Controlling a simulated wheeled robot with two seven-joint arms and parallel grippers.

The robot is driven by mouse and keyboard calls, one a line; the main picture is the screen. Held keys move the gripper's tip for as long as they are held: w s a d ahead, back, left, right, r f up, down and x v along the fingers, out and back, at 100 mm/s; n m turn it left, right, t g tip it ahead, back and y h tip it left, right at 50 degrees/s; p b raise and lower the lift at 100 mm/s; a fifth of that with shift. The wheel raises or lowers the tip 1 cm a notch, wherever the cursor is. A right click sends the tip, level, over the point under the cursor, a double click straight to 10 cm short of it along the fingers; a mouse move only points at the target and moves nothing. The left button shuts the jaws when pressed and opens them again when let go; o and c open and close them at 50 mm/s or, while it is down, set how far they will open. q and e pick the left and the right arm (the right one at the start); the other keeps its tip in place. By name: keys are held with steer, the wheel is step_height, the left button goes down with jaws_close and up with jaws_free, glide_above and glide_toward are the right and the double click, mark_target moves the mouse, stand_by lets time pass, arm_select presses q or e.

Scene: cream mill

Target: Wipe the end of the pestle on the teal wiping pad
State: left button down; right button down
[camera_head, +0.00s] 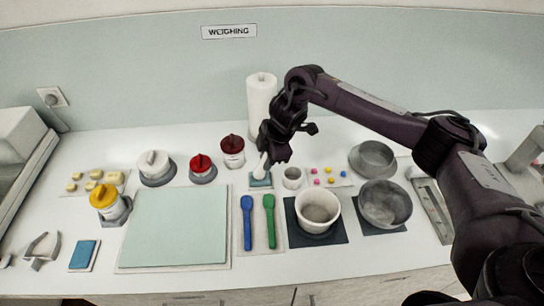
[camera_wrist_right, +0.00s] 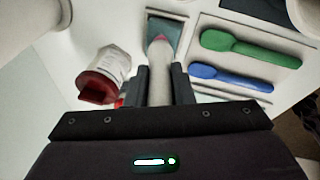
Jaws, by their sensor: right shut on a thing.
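My right gripper (camera_head: 273,152) is shut on the pale pestle (camera_head: 262,165), which points down at the back middle of the counter. In the right wrist view the pestle (camera_wrist_right: 158,80) stands between the two dark fingers (camera_wrist_right: 158,88), and its far end is reddish. That end overlaps the teal wiping pad (camera_wrist_right: 177,29); I cannot tell whether it touches it. In the head view the pad (camera_head: 261,183) lies right below the pestle. My left gripper is not in view.
A small grey cup (camera_head: 292,178) and a tray of coloured beads (camera_head: 343,179) are right of the pad. A red-lidded jar (camera_head: 232,150) stands left, a paper roll (camera_head: 261,100) behind. Blue (camera_head: 247,222) and green spatulas (camera_head: 269,220) lie in front. The large green mat (camera_head: 175,228) is bare.

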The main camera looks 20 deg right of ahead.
steer(key=shift+w+a, duration=0.1)
steer(key=shift+a, duration=0.2)
steer(key=shift+p, duration=0.85)
steer(key=shift+s+d, duration=0.2)
steer(key=shift+d, duration=0.4)
steer(key=shift+s+d, duration=0.15)
steer(key=shift+d, duration=0.45)
stand_by(0.8)
steer(key=shift+p, duration=0.3)
